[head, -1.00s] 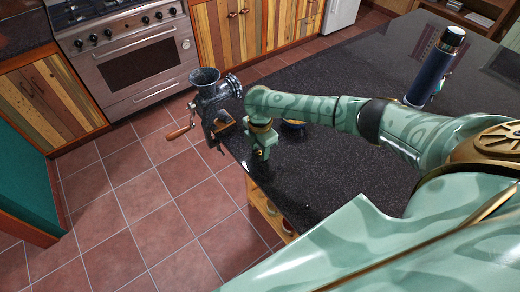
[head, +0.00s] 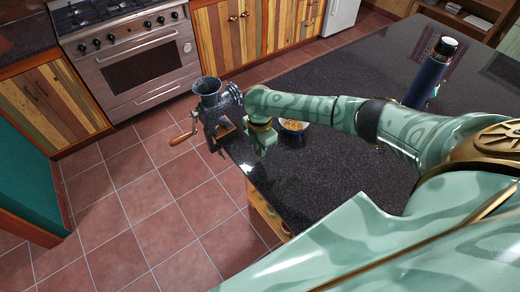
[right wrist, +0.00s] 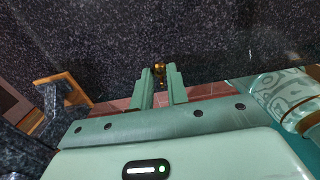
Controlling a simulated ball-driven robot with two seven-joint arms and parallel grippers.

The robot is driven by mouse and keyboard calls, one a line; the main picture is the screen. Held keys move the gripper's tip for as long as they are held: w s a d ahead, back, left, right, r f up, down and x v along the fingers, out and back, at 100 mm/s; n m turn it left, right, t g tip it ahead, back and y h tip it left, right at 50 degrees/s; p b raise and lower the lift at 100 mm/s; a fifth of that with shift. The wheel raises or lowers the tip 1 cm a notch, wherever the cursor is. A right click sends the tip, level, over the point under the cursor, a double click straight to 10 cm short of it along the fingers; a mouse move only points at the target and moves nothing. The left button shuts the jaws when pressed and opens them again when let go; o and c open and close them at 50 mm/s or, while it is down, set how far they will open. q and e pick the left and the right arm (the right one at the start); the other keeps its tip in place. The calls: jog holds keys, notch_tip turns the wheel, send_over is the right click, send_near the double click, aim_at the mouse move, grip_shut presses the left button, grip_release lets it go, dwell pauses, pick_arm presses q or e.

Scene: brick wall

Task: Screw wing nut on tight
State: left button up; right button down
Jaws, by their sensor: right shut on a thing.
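A dark metal hand grinder (head: 209,94) with a crank and wooden handle stands at the counter's left edge in the head view. My right gripper (head: 264,150) is just to the right of it, over the edge of the counter. In the right wrist view my right gripper (right wrist: 160,88) is shut on a small brass piece, apparently the wing nut (right wrist: 159,70), at its fingertips. The wing nut cannot be made out in the head view. The grinder's dark body also shows at the left of the wrist view (right wrist: 50,105). My left gripper is not in view.
A blue flask (head: 428,75) stands farther right. The counter in front of my forearm is clear. A stove (head: 135,55) stands across the tiled floor.

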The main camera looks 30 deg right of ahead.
notch_tip(320, 180, up, 2)
jog(key=shift+r+p, duration=0.2)
jog(key=shift+p, duration=0.75)
jog(key=shift+f, duration=0.1)
